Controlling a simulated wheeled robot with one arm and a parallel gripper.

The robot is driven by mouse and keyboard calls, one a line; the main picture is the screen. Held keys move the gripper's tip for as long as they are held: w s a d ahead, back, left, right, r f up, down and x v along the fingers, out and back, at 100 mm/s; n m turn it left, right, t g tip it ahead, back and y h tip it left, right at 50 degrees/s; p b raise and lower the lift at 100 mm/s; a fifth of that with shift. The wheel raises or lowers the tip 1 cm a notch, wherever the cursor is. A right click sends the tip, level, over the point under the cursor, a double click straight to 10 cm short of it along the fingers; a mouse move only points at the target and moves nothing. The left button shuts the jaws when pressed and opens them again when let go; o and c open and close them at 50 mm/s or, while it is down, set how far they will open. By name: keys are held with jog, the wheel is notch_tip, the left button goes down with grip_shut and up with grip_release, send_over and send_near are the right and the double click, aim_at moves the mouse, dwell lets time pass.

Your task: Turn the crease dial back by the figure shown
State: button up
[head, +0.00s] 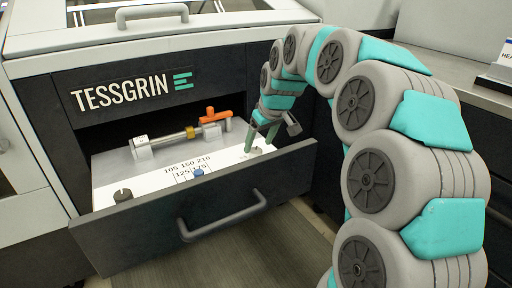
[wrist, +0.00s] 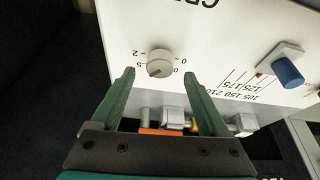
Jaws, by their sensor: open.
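A pale round dial (wrist: 159,63) with a small scale marked 0 and 2 beside it sits on the white panel (wrist: 215,40). Large letters, partly cut off and upside down, read like "CRE" at the top of the wrist view. My gripper (wrist: 159,74) is open. Its two green fingertips stand on either side of the dial, with visible gaps, and I cannot tell whether they reach its height. In the head view my gripper (head: 262,139) is over the right end of the open drawer, and the dial (head: 256,151) shows only partly below it.
A blue slider (head: 198,172) stands by a scale printed 105 to 210. A black knob (head: 123,195) is at the panel's left. A metal shaft with an orange lever (head: 214,116) lies behind. The drawer front with its handle (head: 222,216) rises in front.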

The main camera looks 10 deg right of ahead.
aim_at(256, 150)
jog(key=shift+x, duration=1.55)
grip_shut()
